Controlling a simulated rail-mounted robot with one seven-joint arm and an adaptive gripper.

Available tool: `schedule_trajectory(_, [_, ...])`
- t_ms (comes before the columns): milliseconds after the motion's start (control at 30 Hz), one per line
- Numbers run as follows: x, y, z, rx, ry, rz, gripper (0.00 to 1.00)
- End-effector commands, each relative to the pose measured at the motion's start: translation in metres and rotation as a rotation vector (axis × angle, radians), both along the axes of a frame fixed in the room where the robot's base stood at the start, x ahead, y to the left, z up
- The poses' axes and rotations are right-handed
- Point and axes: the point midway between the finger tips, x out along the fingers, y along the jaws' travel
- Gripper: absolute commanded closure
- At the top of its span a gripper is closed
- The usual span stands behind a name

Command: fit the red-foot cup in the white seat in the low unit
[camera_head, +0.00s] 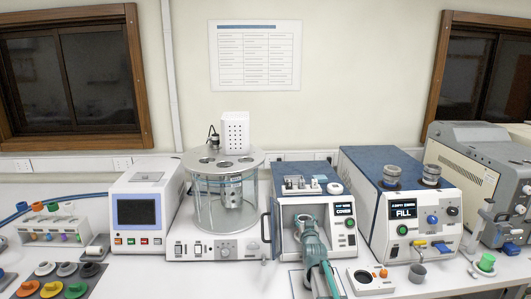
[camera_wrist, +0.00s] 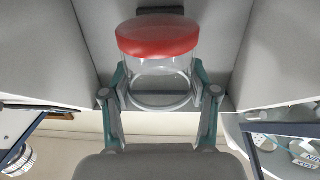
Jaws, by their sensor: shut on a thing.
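The cup is a clear glass cylinder with a red foot (camera_wrist: 158,36), and it shows in the wrist view between my fingers. My gripper (camera_wrist: 160,85) is shut on its clear wall, with a finger on each side. In the head view my gripper (camera_head: 306,222) reaches into the open front chamber of the blue-and-white unit (camera_head: 284,212), whose display reads COVER. The cup cannot be made out there. Grey chamber walls stand on both sides of the cup in the wrist view. I cannot make out the white seat, or whether the foot touches anything.
The chamber walls leave limited room around my gripper. A glass bath (camera_head: 222,208) stands left of the unit, and a FILL unit (camera_head: 405,205) stands right. A small control box (camera_head: 371,279) and a grey cup (camera_head: 417,273) are on the bench in front.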

Motion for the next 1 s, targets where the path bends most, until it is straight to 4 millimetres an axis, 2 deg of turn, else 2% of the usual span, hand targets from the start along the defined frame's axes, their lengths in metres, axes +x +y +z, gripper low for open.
schedule_trajectory(33, [0.014, -0.001, 0.035, 0.004, -0.075, -0.005, 0.79])
schedule_trajectory(233, [0.008, -0.001, 0.047, 0.002, -0.068, -0.004, 0.79])
schedule_trajectory(333, [0.001, 0.0, 0.034, 0.0, -0.065, -0.001, 0.79])
schedule_trajectory(433, [-0.014, 0.0, 0.033, -0.001, -0.065, 0.001, 0.79])
schedule_trajectory(667, [-0.053, 0.001, 0.046, -0.002, -0.064, 0.005, 0.79])
schedule_trajectory(1000, [-0.141, 0.0, 0.084, -0.001, -0.066, 0.005, 0.79])
